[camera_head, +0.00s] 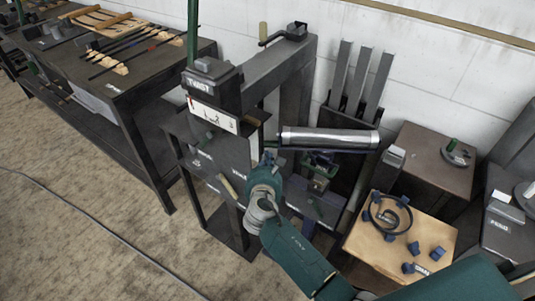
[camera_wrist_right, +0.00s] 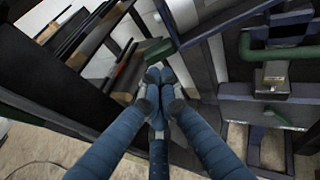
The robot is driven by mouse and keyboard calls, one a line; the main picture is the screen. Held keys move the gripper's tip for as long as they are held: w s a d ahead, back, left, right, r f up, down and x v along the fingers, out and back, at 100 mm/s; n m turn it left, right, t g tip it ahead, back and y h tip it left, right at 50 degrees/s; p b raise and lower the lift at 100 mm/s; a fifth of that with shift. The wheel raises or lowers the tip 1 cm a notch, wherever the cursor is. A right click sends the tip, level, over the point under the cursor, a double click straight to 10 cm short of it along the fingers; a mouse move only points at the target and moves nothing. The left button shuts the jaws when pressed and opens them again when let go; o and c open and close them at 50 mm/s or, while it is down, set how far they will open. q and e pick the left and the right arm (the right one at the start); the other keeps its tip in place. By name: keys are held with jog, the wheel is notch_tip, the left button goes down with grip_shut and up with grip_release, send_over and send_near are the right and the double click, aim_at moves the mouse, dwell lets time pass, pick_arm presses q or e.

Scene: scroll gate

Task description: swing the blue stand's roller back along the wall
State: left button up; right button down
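The roller (camera_head: 330,138) is a silver cylinder with dark end caps. In the head view it lies almost level, reaching right from a dark post frame in front of the white wall. A dark blue stand part (camera_head: 322,168) shows under it, partly hidden. My right gripper (camera_head: 268,158) is just left of the roller's left end, its fingers mostly hidden by my wrist. In the right wrist view its blue fingers (camera_wrist_right: 157,85) are drawn together, with nothing visible between them. A green bar (camera_wrist_right: 153,50) is just beyond the fingertips; contact is unclear. My left gripper is out of view.
A dark workbench (camera_head: 130,90) with tools stands at the left. A wooden-topped box (camera_head: 362,238) with a black ring and several blue pieces stands right of my arm. Upright grey bars (camera_head: 358,75) stand against the wall behind the roller.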

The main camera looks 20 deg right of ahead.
aim_at(267, 147)
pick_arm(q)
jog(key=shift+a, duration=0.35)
pick_arm(e)
jog(key=shift+w+d, duration=0.3)
jog(key=shift+w, duration=0.65)
jog(key=shift+w+d+r, duration=0.1)
jog(key=shift+w+d, duration=0.15)
jog(key=shift+w, duration=0.95)
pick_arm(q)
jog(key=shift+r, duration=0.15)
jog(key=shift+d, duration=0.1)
